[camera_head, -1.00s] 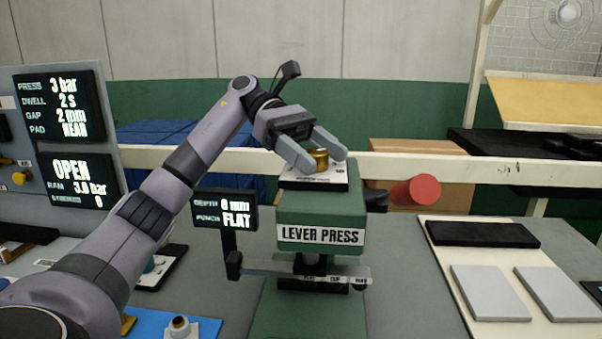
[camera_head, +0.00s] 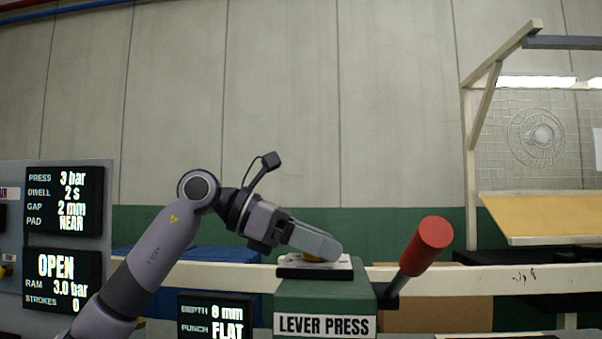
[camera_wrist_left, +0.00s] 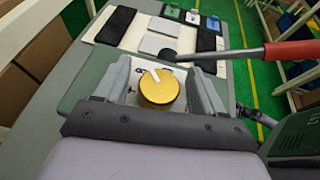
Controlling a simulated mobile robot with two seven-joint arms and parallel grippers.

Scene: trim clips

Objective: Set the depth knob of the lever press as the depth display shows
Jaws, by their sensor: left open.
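The lever press (camera_head: 320,296) is green with a white name label. Its brass depth knob (camera_head: 312,258) sits on the plate on top and is mostly hidden behind my fingers. In the left wrist view the knob (camera_wrist_left: 160,88) is a round gold disc, its white mark pointing to the upper left. My left gripper (camera_head: 322,247) is open, with one finger on each side of the knob; contact cannot be told. The depth display (camera_head: 213,317), left of the press, appears to read 8 mm, with punch FLAT. My right gripper is not in view.
The press's lever with red handle (camera_head: 427,246) sticks up at the right, near the gripper. A panel with two displays (camera_head: 64,200) stands at the left. A pale rail (camera_head: 440,277) runs behind. The left wrist view shows grey and dark pads on a board (camera_wrist_left: 188,28).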

